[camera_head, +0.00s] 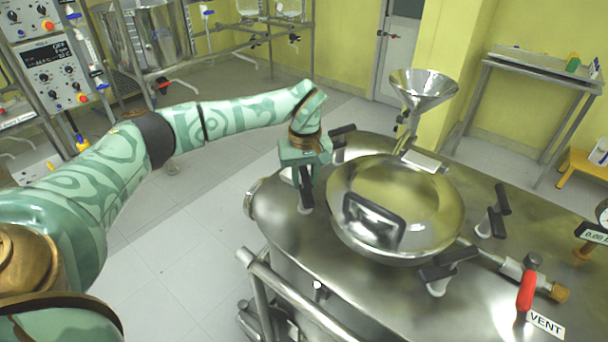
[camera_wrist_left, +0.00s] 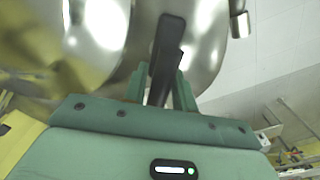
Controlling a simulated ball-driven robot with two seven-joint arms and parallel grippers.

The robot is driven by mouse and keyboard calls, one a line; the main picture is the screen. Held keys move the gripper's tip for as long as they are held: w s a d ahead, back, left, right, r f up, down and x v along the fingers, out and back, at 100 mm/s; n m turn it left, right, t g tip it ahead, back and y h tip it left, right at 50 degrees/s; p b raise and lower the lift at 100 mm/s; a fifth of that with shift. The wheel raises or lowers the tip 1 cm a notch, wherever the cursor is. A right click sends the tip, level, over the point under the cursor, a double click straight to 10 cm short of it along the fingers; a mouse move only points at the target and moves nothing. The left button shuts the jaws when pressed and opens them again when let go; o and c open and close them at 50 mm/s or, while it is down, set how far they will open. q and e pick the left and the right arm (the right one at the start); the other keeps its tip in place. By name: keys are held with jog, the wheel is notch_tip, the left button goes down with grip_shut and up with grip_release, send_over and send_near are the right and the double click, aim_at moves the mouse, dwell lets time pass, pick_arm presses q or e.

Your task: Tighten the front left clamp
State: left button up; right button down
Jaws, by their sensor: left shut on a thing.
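The steel reactor has a round domed lid (camera_head: 385,215) with a black handle (camera_head: 374,221) on top. Clamps with black handles stand around the lid. The clamp (camera_head: 305,196) at the lid's left side is partly hidden by my left gripper (camera_head: 308,182). My left gripper reaches down from above and is shut on this clamp's black handle. In the left wrist view the black handle (camera_wrist_left: 166,50) stands between the two green fingers (camera_wrist_left: 168,92). My right gripper is not in view.
Other clamps sit at the lid's back (camera_head: 340,135), right (camera_head: 492,216) and front right (camera_head: 447,268). A steel funnel (camera_head: 423,88) rises behind the lid. A red valve handle (camera_head: 526,290) is at the right front. A metal rail (camera_head: 290,290) runs along the reactor's left front.

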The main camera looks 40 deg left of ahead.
aim_at(305, 171)
pick_arm(q)
jog(key=n+p, duration=0.4)
jog(key=shift+r, duration=0.3)
jog(key=n+p, duration=0.4)
jog(key=n, duration=0.1)
jog(key=shift+n, duration=0.3)
jog(key=n+p, duration=0.2)
jog(key=n, duration=0.2)
jog(key=shift+f, duration=0.1)
jog(key=shift+o, duration=0.4)
jog(key=shift+f+n+p, duration=0.1)
jog(key=shift+n+p, duration=0.7)
jog(key=shift+n, duration=0.8)
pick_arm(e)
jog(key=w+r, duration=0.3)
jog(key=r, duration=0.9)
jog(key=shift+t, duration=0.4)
pick_arm(q)
jog(key=o, duration=0.8)
jog(key=shift+f, duration=0.1)
jog(key=shift+c, duration=0.2)
notch_tip(305, 171, up, 16)
jog(key=p, duration=0.2)
jog(key=shift+r, duration=0.2)
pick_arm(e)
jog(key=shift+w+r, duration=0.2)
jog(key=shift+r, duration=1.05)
